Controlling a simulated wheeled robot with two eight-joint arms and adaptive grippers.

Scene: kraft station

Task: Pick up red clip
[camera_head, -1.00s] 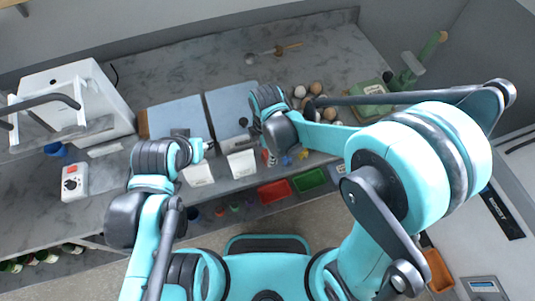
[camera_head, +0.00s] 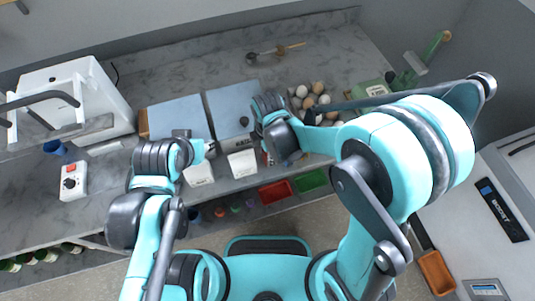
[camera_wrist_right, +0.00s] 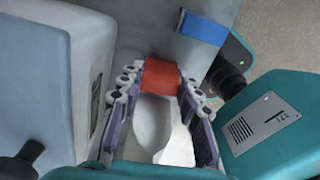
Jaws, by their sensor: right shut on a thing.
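The red clip (camera_wrist_right: 160,76) shows in the right wrist view as a red block between the fingertips of my right gripper (camera_wrist_right: 161,88). The gripper is shut on it, with a finger on each side. In the head view my right gripper (camera_head: 287,150) is at the counter's front edge, right of the white bins, and its fingers are mostly hidden by the wrist. My left gripper (camera_head: 208,148) is above the left white bin (camera_head: 199,175); its fingers are too small to read.
A blue clip (camera_wrist_right: 203,28) sits just beyond the red one in the wrist view. Eggs (camera_head: 318,88) lie behind my right wrist. Red (camera_head: 275,193) and green (camera_head: 311,181) bins are below the counter edge.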

